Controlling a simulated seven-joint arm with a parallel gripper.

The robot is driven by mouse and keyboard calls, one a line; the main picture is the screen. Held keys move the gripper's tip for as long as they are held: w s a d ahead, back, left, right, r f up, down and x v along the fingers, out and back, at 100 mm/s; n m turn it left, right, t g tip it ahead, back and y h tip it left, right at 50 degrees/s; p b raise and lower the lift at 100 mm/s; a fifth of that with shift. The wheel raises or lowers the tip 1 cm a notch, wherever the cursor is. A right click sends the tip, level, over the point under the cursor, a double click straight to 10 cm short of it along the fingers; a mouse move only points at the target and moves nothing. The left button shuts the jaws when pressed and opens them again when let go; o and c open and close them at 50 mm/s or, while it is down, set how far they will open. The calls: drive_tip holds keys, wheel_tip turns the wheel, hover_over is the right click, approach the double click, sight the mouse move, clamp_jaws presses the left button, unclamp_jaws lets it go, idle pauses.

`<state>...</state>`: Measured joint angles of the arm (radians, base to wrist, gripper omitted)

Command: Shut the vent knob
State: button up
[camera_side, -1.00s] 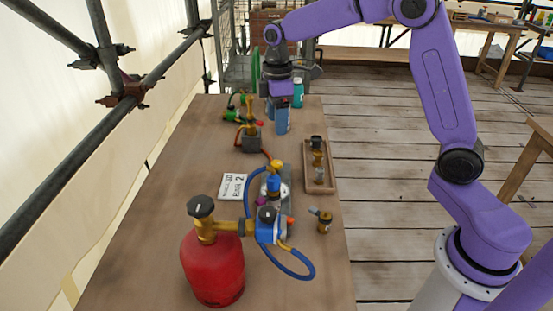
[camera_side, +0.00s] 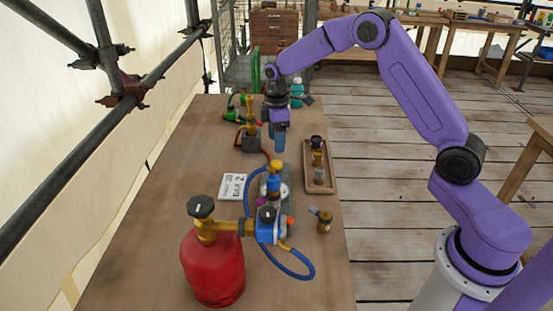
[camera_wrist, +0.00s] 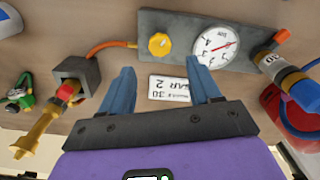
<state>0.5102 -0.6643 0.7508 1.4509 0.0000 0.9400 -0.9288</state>
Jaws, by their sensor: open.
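A round yellow knob (camera_wrist: 159,44) with a small mark on it sits on a grey panel (camera_wrist: 185,22) in the wrist view, beside a white dial gauge (camera_wrist: 216,46). It looks like the vent knob, though I can read no label for it. My gripper (camera_wrist: 160,64) is open and empty, its two blue fingers spread, with the knob ahead between their tips. In the side view my gripper (camera_side: 279,148) hangs above the table, just beyond the panel's far end.
A red gas cylinder (camera_side: 213,265) with a regulator and blue hose (camera_side: 302,274) stands in front. A grey block (camera_side: 249,144) with a brass valve is left of my gripper. A wooden tray (camera_side: 319,178) holds fittings on the right. A white label card (camera_side: 233,186) lies left of the panel.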

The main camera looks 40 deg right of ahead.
sight(277, 163)
wheel_tip(277, 163, down, 8)
drive_tip(key=shift+r, duration=0.1)
idle(0.4)
drive_tip(key=c, duration=1.1)
